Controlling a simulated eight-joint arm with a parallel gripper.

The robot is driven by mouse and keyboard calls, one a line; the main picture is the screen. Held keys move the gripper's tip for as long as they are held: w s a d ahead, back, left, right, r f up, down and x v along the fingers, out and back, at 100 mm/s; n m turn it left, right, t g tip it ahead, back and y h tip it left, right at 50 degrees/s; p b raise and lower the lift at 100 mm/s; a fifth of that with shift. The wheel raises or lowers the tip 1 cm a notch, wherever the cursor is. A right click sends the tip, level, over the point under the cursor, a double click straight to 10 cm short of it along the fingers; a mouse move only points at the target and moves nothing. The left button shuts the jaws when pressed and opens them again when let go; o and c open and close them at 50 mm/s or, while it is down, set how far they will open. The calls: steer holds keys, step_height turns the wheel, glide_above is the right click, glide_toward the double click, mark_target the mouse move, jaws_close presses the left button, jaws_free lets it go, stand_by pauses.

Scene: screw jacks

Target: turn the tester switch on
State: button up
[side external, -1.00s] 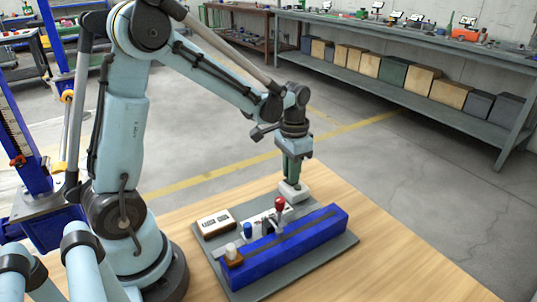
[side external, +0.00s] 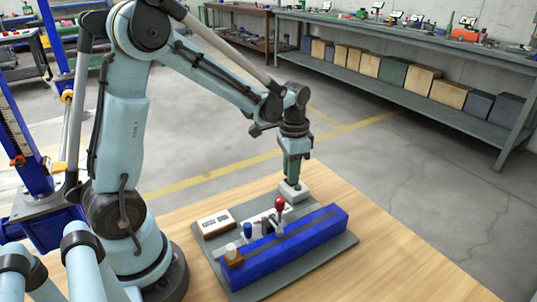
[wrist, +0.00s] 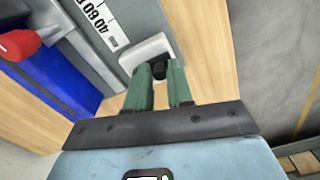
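The tester switch looks like a black knob (wrist: 159,70) on a small pale box (wrist: 140,52) at the end of the grey plate. In the side view, the pale box (side external: 293,191) stands at the plate's far corner. My gripper (side external: 292,182) points down onto it. In the wrist view, the green fingertips of my gripper (wrist: 160,78) stand on both sides of the knob, with a gap between the fingers. I cannot tell whether they press on it. The knob is mostly hidden by the fingers in the side view.
On the grey plate (side external: 300,265) lies a long blue body (side external: 290,243) with a red-knobbed lever (side external: 280,204) close to my gripper. A white scale strip (wrist: 97,20) runs beside the box. A display box (side external: 215,222) stands at left. The wooden table is clear at right.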

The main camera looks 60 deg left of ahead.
steer(key=o, duration=0.3)
step_height(320, 180, up, 12)
stand_by(0.8)
steer(key=s+d+f+n+t, duration=0.3)
steer(key=s+d+t, duration=0.4)
steer(key=s, duration=0.2)
steer(key=shift+s+f, duration=0.15)
